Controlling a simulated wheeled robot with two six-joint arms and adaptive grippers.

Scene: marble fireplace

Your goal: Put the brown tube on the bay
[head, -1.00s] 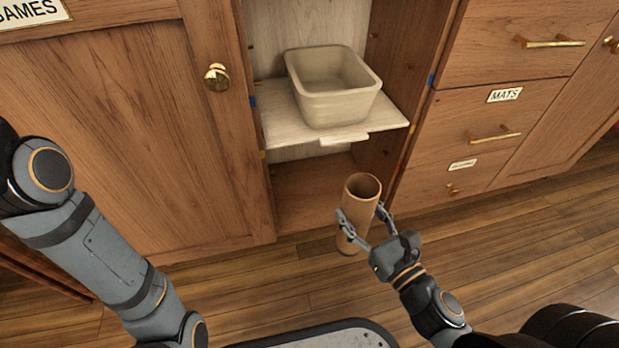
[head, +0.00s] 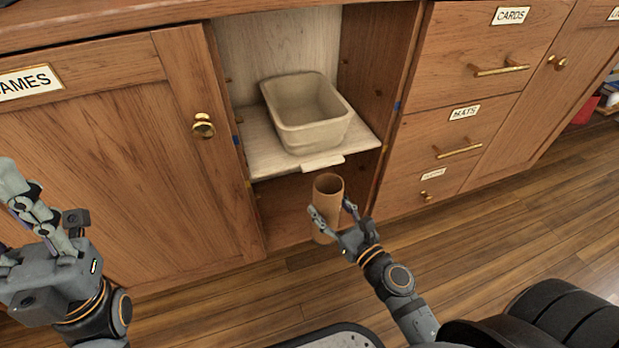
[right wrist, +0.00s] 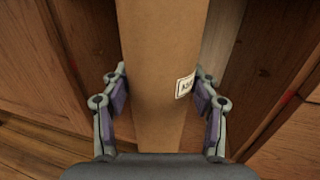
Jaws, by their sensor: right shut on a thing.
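The brown tube (head: 328,190) is upright and open at the top, in front of the lower opening of the cabinet bay (head: 275,208). My right gripper (head: 333,213) is shut on it from the near side. In the right wrist view the tube (right wrist: 161,70) fills the space between the two fingers of the gripper (right wrist: 160,100), and a small white label shows at its right edge. The bay has a pale shelf (head: 262,158) above a lower brown compartment. My left gripper (head: 35,215) is at the far left, in front of the door; its fingertips are partly cut off by the picture edge.
A beige bin (head: 307,112) stands on the pale shelf, whose front tab (head: 322,163) sticks out above the tube. A closed door with a brass knob (head: 203,126) is left of the bay. Closed drawers with brass handles (head: 458,148) are right. Wooden floor (head: 470,240) is clear at the right.

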